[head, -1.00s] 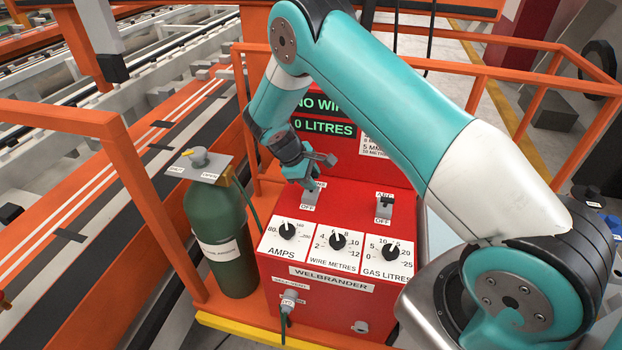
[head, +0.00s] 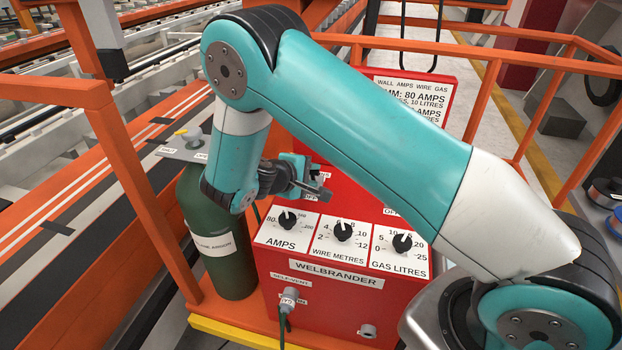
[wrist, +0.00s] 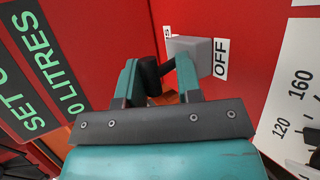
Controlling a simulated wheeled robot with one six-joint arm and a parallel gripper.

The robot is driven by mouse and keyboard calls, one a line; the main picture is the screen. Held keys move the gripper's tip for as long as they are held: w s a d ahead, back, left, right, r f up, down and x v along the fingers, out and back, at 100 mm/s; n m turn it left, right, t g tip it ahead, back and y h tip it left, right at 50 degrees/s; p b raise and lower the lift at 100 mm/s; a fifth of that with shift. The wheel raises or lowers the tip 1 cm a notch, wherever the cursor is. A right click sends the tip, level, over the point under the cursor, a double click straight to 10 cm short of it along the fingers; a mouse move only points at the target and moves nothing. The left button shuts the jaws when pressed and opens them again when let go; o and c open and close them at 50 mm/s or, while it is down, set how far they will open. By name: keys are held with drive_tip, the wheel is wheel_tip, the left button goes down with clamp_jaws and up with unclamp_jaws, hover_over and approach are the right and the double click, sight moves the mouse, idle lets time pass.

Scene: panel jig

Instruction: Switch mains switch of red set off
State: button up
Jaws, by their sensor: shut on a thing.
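The red set (head: 335,313), marked WELBRANDER, stands in the middle of the head view. My gripper (head: 300,178) is at its upper left panel, above the AMPS dial. In the wrist view my gripper (wrist: 158,74) has its teal fingers closed around the black lever (wrist: 149,76) of the mains switch. The switch's grey block (wrist: 195,52) is just beyond, with the OFF label (wrist: 221,58) at its right. The lever shows on the block's side away from OFF; its exact tilt is unclear. The head view hides most of this switch behind my gripper.
Three dials, AMPS (head: 287,220), WIRE METRES (head: 343,232) and GAS LITRES (head: 402,243), sit below the switches. My arm covers the right-hand switch. A green gas cylinder (head: 220,255) stands close at left. Orange rails (head: 125,165) surround the set.

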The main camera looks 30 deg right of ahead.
idle(0.6)
drive_tip(key=o, duration=0.7)
drive_tip(key=shift+c, duration=0.2)
drive_tip(key=shift+o, duration=0.8)
drive_tip(key=shift+s+f, duration=0.1)
drive_tip(key=shift+f, duration=0.1)
